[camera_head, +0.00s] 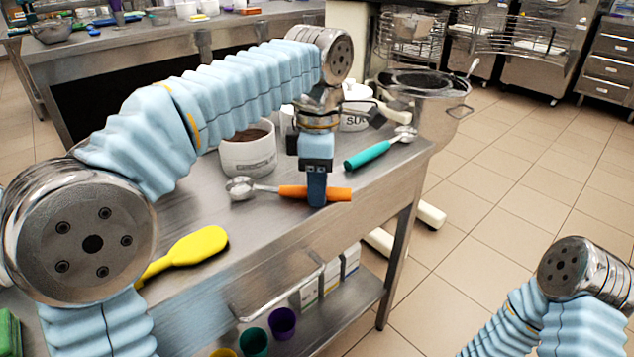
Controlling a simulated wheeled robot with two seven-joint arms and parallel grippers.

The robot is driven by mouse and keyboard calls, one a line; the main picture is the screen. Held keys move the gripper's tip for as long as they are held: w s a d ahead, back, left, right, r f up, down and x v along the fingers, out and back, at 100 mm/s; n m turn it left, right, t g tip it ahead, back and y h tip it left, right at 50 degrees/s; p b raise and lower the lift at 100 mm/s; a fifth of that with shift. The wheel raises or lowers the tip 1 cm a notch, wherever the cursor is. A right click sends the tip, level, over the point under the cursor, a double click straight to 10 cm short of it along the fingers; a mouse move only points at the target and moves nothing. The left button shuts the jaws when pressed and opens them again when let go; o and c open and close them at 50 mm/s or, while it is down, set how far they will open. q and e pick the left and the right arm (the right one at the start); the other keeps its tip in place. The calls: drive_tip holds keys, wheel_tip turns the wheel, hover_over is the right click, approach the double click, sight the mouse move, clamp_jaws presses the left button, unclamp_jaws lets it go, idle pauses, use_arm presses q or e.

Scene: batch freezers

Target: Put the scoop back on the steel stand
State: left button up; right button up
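A scoop with an orange handle (337,194) and a round metal bowl (240,188) is at the front of a steel-topped table (262,215). My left gripper (316,192) points down over the handle, and its blue finger hides part of it. I cannot tell whether the fingers are closed on the handle, or whether the scoop touches the tabletop. A second scoop with a teal handle (367,156) lies near the table's right end. I cannot make out a separate steel stand for certain. My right gripper is out of view.
A white tub with dark contents (248,155) stands behind the orange scoop. A yellow spatula (197,246) lies at the front left. Purple (282,322) and green (253,342) cups are on the lower shelf. A large metal pot (437,105) stands beyond the right end.

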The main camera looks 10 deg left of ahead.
use_arm(q)
drive_tip(key=shift+o, duration=1.3)
wheel_tip(320, 180, up, 12)
drive_tip(key=p, duration=0.4)
drive_tip(key=shift+r, duration=0.2)
drive_tip(key=shift+f, duration=0.1)
